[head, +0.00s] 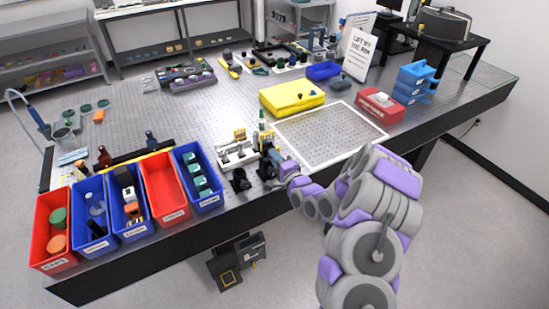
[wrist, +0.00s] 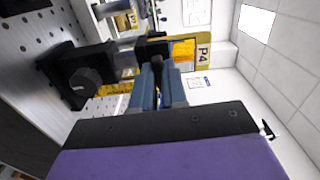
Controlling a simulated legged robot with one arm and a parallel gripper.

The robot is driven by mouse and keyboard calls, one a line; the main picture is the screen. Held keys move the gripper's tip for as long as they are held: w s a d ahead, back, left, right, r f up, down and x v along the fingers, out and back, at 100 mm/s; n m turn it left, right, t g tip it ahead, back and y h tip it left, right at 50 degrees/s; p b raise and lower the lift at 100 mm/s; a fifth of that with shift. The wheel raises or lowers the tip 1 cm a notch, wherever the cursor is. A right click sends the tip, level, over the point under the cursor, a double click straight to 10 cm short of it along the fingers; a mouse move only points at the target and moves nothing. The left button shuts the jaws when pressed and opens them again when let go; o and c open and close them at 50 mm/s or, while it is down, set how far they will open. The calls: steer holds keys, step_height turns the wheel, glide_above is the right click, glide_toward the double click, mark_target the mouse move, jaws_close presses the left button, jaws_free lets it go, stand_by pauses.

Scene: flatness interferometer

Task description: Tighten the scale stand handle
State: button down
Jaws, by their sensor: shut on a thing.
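In the head view my gripper (head: 280,170) is at the front edge of the perforated table, at the right side of a small optical setup with black mounts. In the wrist view the two blue-grey fingers of my gripper (wrist: 157,72) are close together. They are shut on a small dark part, which I take to be the scale stand handle (wrist: 153,49); the fingers hide much of it. A black mount with a round knob (wrist: 84,84) is just left of the fingers. A yellow plate marked P4 (wrist: 203,50) stands behind them. How tight the handle is cannot be seen.
Red and blue bins (head: 165,185) line the front edge on the left. A white-framed perforated plate (head: 325,135) lies right of the setup. Behind are a yellow case (head: 292,96) and a red box (head: 380,106). The table's middle left is mostly clear.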

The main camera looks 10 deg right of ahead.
steer(key=shift+f, duration=0.2)
steer(key=c, duration=1.3)
jaws_free()
steer(key=shift+d, duration=0.1)
steer(key=shift+o, duration=0.6)
steer(key=shift+r, duration=0.1)
steer(key=p+v, duration=0.5)
steer(key=v, duration=1.2)
steer(key=shift+s+d, duration=0.15)
